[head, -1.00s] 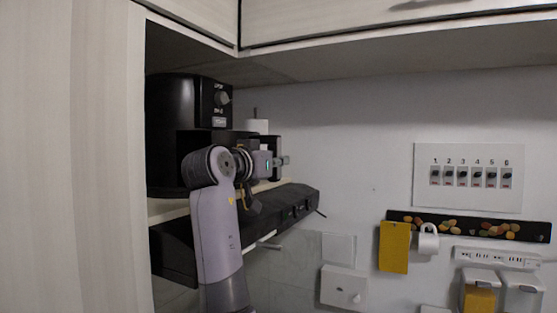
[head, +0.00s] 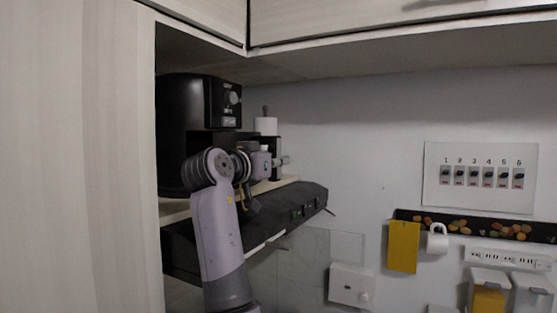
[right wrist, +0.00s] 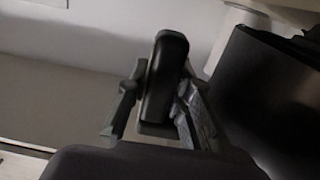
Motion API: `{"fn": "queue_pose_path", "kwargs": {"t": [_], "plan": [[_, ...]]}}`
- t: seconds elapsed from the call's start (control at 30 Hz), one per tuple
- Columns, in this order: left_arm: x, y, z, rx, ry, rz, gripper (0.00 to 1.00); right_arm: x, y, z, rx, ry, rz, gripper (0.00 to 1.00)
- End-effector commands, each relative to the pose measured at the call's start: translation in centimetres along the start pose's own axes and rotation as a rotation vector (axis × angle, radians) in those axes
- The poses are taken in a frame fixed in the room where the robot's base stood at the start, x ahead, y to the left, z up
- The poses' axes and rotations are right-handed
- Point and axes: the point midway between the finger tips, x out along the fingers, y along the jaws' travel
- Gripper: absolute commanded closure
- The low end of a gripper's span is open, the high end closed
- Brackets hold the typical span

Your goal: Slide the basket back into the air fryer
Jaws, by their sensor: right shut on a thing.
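The air fryer (head: 187,125) is black, with a control knob on its front, and stands on a shelf in the corner at the left of the head view. My right gripper (head: 280,161) is in front of it. In the right wrist view my right gripper (right wrist: 155,112) is shut around an upright black handle (right wrist: 165,70), which appears to be the basket's. The basket's body is mostly hidden behind my arm in the head view, so how far in it sits cannot be told. My left gripper is not in view.
A dark range hood (head: 300,207) lies below the shelf. Cabinets (head: 350,22) hang above, and a pale panel (head: 75,160) stands at the left. A white roll (head: 266,126) is behind my gripper. A switch panel (head: 480,175) is on the right wall.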

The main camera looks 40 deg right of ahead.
Motion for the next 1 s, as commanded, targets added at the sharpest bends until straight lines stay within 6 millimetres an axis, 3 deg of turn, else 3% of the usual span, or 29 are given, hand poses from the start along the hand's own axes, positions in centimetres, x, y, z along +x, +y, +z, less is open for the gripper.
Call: {"fn": "queue_pose_path", "kwargs": {"t": [1.0], "plan": [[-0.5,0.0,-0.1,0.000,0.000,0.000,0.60,-0.1,-2.6,0.0,-0.003,-0.001,-0.002,1.00]]}}
